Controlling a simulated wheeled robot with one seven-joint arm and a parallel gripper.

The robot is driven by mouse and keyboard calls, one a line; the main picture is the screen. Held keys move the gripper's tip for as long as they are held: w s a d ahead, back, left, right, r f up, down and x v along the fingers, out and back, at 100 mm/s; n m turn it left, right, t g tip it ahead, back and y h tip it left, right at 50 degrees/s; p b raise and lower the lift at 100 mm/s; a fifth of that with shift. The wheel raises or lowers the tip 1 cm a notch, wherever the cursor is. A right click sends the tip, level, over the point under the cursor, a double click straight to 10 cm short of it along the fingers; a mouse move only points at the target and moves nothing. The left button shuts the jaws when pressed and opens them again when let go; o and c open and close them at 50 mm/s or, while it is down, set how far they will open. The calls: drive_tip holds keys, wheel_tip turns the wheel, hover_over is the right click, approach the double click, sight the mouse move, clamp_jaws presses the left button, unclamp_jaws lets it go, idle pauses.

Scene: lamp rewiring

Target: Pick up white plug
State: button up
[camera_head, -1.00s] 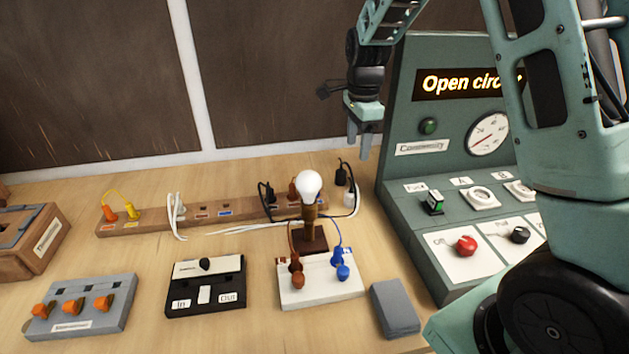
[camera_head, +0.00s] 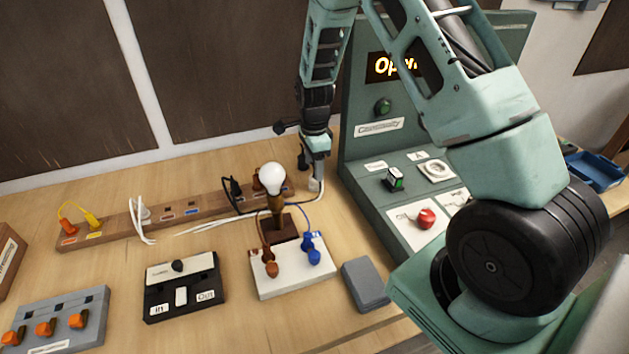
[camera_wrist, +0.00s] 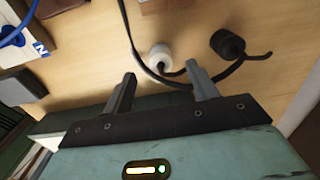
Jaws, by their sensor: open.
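A white plug (camera_wrist: 160,55) with a dark cord stands on the wooden table in the wrist view, just beyond and between my fingertips. In the head view this white plug (camera_head: 315,185) shows just below my gripper (camera_head: 317,168). My gripper (camera_wrist: 161,76) is open and empty, fingers pointing down at the table. A black plug (camera_wrist: 228,44) stands right of the white plug in the wrist view, beyond the right finger. Another white plug (camera_head: 143,214) sits at the left part of the wooden socket strip (camera_head: 115,232), with white cord hanging from it.
The grey-green panel (camera_head: 357,95) stands close right of my gripper. A lit-looking white bulb (camera_head: 271,179) on a wooden stand is to the left. The white terminal block (camera_head: 292,286), grey block (camera_head: 365,284) and black box (camera_head: 185,287) lie in front.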

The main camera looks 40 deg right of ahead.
sight(315, 182)
drive_tip(key=shift+d+f+p, duration=0.1)
drive_tip(key=shift+f+p, duration=1)
drive_tip(key=shift+f, duration=1.4)
drive_tip(key=c, duration=1.1)
